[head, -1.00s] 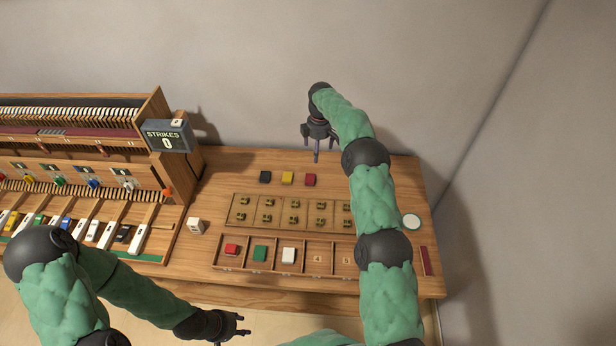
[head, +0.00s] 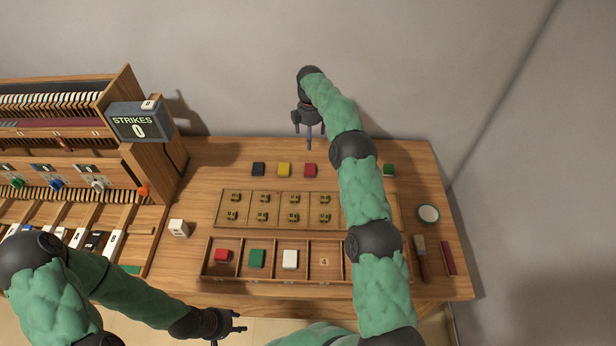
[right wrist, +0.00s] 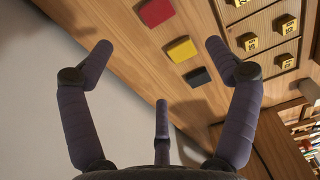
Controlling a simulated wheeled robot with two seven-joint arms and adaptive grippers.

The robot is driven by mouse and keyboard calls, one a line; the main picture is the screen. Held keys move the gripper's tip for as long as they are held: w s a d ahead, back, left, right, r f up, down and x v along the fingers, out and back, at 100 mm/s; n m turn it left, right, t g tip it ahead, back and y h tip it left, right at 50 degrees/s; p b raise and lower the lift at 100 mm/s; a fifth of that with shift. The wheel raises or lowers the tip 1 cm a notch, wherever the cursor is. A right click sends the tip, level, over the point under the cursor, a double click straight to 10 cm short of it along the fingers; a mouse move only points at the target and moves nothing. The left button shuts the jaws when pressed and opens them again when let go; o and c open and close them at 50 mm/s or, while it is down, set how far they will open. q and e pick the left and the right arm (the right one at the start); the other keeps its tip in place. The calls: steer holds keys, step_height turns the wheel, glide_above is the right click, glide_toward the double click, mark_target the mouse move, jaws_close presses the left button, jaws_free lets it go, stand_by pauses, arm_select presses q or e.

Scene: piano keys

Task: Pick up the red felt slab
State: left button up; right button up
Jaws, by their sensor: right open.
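A red slab (head: 310,170) lies on the wooden desk at the right end of a short row, beside a yellow slab (head: 284,170) and a black slab (head: 258,169). It also shows at the top of the right wrist view (right wrist: 156,12). My right gripper (head: 309,138) is above the desk's back edge, behind the row, open and empty. In the right wrist view its fingers (right wrist: 160,62) are spread, with no slab between them. My left gripper (head: 238,323) is in front of the desk, its fingers apart and empty.
Another red block (head: 222,255) sits in the front compartment tray with green and white ones. A green block (head: 389,170), white round dish (head: 428,213), brush (head: 421,258) and dark red bar (head: 448,256) lie right. The keyboard cabinet with a STRIKES sign (head: 138,124) stands left.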

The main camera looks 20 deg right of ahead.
step_height(320, 180, down, 8)
steer(key=b, duration=0.7)
glide_above(310, 169)
step_height(310, 169, down, 5)
steer(key=shift+w+a+f, duration=0.1)
steer(key=shift+f+b, duration=0.75)
steer(key=shift+f, duration=1.8)
steer(key=c, duration=1.1)
